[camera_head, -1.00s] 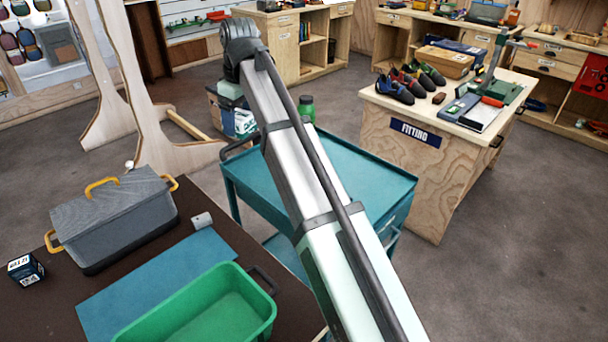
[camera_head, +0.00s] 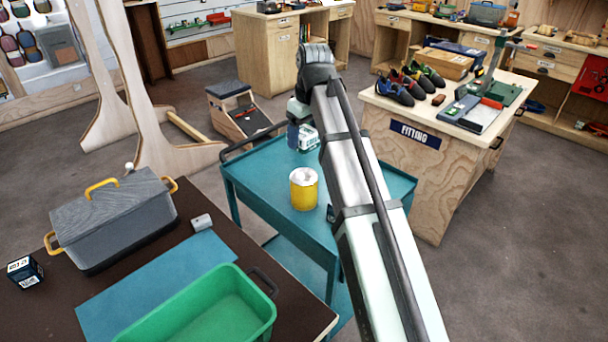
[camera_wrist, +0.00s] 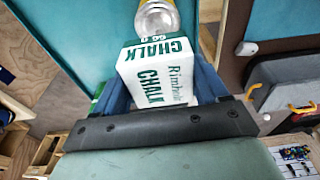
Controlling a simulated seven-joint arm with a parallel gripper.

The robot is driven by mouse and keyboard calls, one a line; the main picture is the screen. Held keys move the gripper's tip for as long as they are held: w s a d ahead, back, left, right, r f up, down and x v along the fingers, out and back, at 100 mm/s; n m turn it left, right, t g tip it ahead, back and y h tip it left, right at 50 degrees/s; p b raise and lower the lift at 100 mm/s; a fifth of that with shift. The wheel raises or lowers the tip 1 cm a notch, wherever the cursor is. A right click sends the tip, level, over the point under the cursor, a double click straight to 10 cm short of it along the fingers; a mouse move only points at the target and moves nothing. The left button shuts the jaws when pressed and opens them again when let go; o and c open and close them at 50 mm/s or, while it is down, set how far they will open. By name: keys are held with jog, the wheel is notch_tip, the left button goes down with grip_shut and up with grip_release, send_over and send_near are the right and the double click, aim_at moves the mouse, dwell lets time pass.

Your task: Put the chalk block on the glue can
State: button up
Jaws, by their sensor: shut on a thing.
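The chalk block (camera_wrist: 155,72) is white with green lettering and is held between my gripper's blue fingers. It also shows in the head view (camera_head: 308,138), above the far part of the teal cart. My gripper (camera_head: 300,136) is shut on it; the arm partly covers the wrist. The glue can (camera_head: 304,190) is yellow with a pale top and stands upright on the cart, nearer the head camera than the block. A round pale top with yellow edges, likely the can's, shows beyond the block in the wrist view (camera_wrist: 157,18). The block is apart from the can in the head view.
The teal cart (camera_head: 262,172) has raised edges. A small dark item (camera_head: 330,213) sits by my arm. The brown table (camera_head: 185,222) at front left bears a lidded grey box (camera_head: 118,220) and a green bin (camera_head: 205,312). The fitting bench (camera_head: 425,165) stands right.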

jog(key=shift+f, duration=5.1)
jog(key=shift+f, duration=0.1)
jog(key=o, duration=1.1)
jog(key=shift+c, duration=0.2)
jog(key=r, duration=0.4)
jog(key=s+r, duration=0.1)
jog(key=r, duration=0.3)
jog(key=d+r, duration=0.1)
jog(key=r, duration=0.3)
jog(key=shift+s+d, duration=0.1)
jog(key=shift+s, duration=0.05)
